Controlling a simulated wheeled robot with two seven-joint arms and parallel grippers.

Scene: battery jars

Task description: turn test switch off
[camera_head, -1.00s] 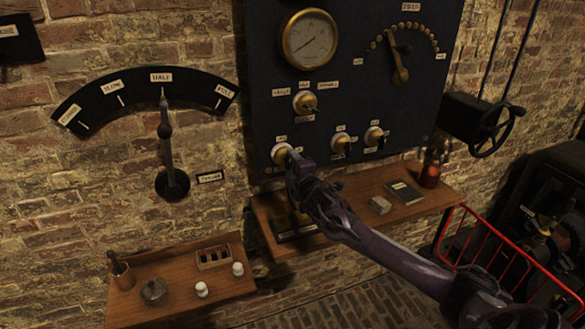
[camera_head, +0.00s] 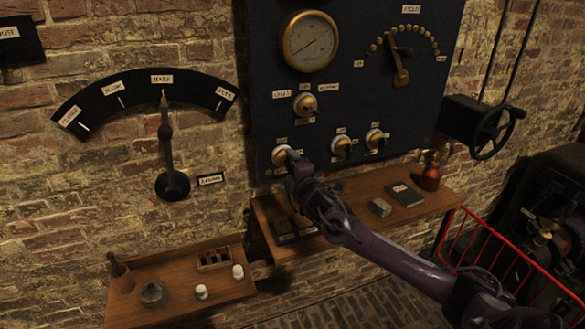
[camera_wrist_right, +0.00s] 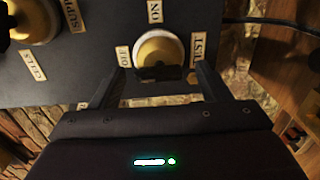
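The test switch (camera_head: 281,155) is a round brass and white knob at the lower left of the dark panel (camera_head: 360,95). In the right wrist view the knob (camera_wrist_right: 159,48) has OFF, ON and TEST labels around it. A dark handle bar (camera_wrist_right: 165,73) crosses its near side; which label it points to is unclear. My right gripper (camera_head: 292,165) is right at the switch and partly hides it in the head view. In the wrist view its fingers (camera_wrist_right: 160,80) stand apart on both sides of the handle; firm contact is not visible. My left gripper is out of view.
Other switches (camera_head: 343,146) sit to the right on the panel, with a gauge (camera_head: 310,42) and a dial lever (camera_head: 400,70) above. A wooden shelf (camera_head: 355,205) with small boxes lies below my right arm. A red railing (camera_head: 490,250) stands at the right.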

